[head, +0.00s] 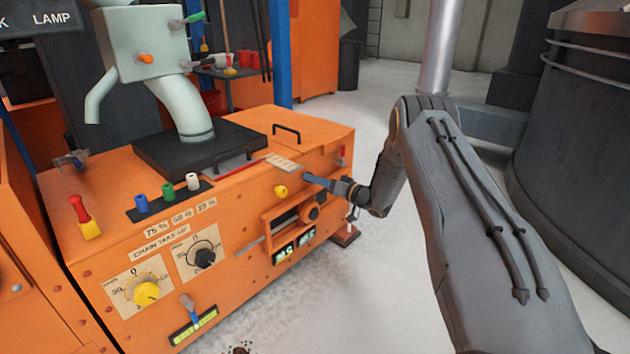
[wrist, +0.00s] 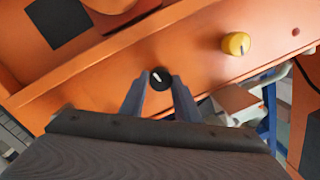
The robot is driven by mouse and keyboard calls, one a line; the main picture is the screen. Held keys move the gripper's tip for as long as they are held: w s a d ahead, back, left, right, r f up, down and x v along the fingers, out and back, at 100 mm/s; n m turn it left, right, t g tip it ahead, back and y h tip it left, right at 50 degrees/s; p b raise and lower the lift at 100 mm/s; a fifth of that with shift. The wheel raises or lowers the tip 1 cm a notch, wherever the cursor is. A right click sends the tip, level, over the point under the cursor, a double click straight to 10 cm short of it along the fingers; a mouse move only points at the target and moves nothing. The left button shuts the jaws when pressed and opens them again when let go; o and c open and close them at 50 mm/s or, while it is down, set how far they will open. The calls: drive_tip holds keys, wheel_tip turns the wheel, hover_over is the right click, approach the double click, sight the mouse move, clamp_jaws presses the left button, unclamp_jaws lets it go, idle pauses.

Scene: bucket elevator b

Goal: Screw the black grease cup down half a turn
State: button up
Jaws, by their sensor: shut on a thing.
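The black grease cup (wrist: 160,78) shows in the wrist view as a small round black cap with a short white mark across its face. It sits on the orange machine panel. My gripper (wrist: 161,82) has one finger on each side of the cup and is shut on it. In the head view my gripper (head: 308,179) reaches the panel's front from the right, and the cup is hidden there by the fingers. A yellow cup (head: 281,192) sits just left of my gripper in the head view; it also shows in the wrist view (wrist: 236,43), to the right.
A recessed slot with a black knob (head: 313,212) lies just below my gripper. Two small green displays (head: 285,254) are under it. A yellow dial (head: 147,293) and a black dial (head: 204,257) are further left. The floor in front is mostly clear.

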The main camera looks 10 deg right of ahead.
drive_tip(key=shift+d+m, duration=0.1)
drive_tip(key=shift+m, duration=1)
drive_tip(key=o, duration=1)
drive_tip(key=shift+o, duration=0.2)
drive_tip(key=p+v, duration=0.2)
drive_tip(key=v, duration=0.5)
drive_tip(key=shift+s+d, duration=0.25)
drive_tip(key=shift+f, duration=0.15)
